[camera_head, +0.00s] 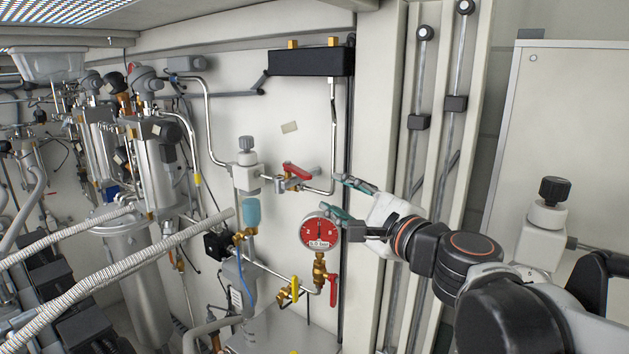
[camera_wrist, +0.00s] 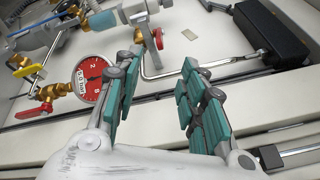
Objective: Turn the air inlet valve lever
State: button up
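A red lever (camera_head: 297,170) sits on a brass valve in the upper pipe run, left of my gripper (camera_head: 336,196); this lever also shows in the wrist view (camera_wrist: 158,39). A second red lever (camera_head: 332,291) hangs below the gauge and shows at the left of the wrist view (camera_wrist: 30,111). A yellow lever (camera_head: 294,287) is beside it, also seen in the wrist view (camera_wrist: 28,70). No label tells which one is the air inlet valve. My gripper is open and empty, its teal-padded fingers (camera_wrist: 160,85) apart and clear of all the levers.
A red-faced pressure gauge (camera_head: 320,233) stands just below my gripper. A bent metal pipe (camera_head: 333,130) runs down from a black box (camera_head: 310,62). Corrugated hoses (camera_head: 110,260) and metal cylinders fill the left. A pale upright frame (camera_head: 375,110) stands behind my arm.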

aim_at(310, 177)
jog(key=w+a+m, duration=0.2)
jog(key=w+m, duration=0.1)
jog(key=m, duration=0.1)
jog(key=w+a+m+p, duration=0.1)
jog(key=w+m, duration=0.2)
jog(key=m, duration=0.1)
jog(key=w+a+m+p, duration=0.1)
jog(key=w+a+m, duration=0.1)
jog(key=w+m, duration=0.1)
jog(key=shift+w+a+r+m, duration=0.1)
jog(key=shift+w+a+m, duration=0.25)
jog(key=shift+m, duration=0.35)
jog(key=shift+d, duration=0.1)
grip_shut()
